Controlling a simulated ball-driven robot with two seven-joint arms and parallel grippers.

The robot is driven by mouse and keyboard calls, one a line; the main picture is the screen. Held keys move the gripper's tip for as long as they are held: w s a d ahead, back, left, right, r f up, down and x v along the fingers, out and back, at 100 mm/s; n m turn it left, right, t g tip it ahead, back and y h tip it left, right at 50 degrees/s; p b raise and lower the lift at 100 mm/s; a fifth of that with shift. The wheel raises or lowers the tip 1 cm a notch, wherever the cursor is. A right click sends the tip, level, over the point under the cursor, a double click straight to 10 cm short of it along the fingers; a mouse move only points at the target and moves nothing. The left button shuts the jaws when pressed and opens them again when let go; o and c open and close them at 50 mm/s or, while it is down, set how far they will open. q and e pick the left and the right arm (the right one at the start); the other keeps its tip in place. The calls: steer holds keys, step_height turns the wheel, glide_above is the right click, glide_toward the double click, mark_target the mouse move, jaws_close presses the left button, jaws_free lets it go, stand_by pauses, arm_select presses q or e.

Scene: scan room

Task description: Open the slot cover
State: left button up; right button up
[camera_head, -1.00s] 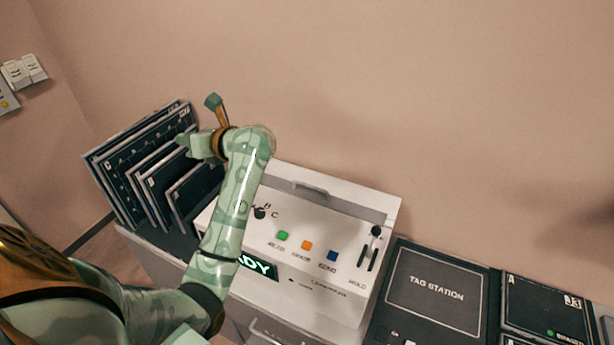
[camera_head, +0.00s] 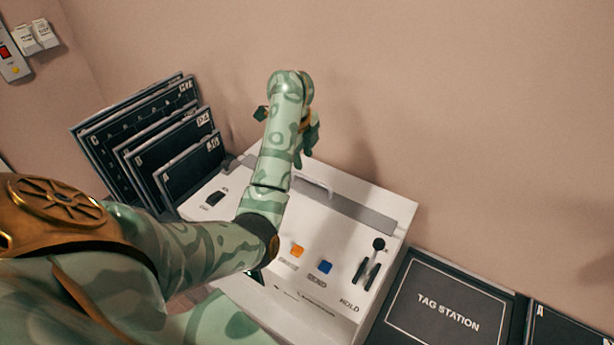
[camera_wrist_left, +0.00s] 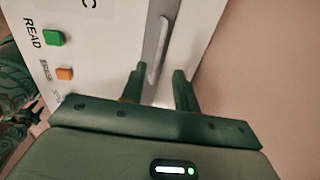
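The white machine (camera_head: 335,253) has a grey slot cover (camera_head: 365,213) along its back edge, with a pale raised handle (camera_head: 315,187) on it. My left gripper (camera_head: 308,150) is over the back of the machine near the handle, partly hidden behind my forearm. In the left wrist view, the two green fingers of my left gripper (camera_wrist_left: 157,82) are apart with nothing between them. The handle (camera_wrist_left: 157,58) lies just beyond the fingertips, roughly in line with the gap, and the slot cover (camera_wrist_left: 158,22) runs behind it.
Dark upright panels (camera_head: 150,140) stand left of the machine. Its front carries an orange button (camera_head: 296,251), a blue button (camera_head: 325,267) and black levers (camera_head: 370,265). A tag station (camera_head: 440,305) lies to the right. The wall (camera_head: 450,100) is close behind.

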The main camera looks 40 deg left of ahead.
arm_select(q)
steer(key=b, duration=0.2)
glide_above(305, 188)
steer(key=f, duration=0.5)
steer(key=shift+s+f, duration=0.2)
steer(key=shift+f, duration=0.1)
steer(key=shift+w+f, duration=0.15)
steer(key=shift+f, duration=0.45)
steer(key=shift+w+f, duration=0.1)
steer(key=shift+f, duration=0.05)
jaws_close()
arm_select(e)
steer(key=w+f, duration=0.2)
steer(key=f, duration=0.1)
steer(key=shift+a, duration=0.1)
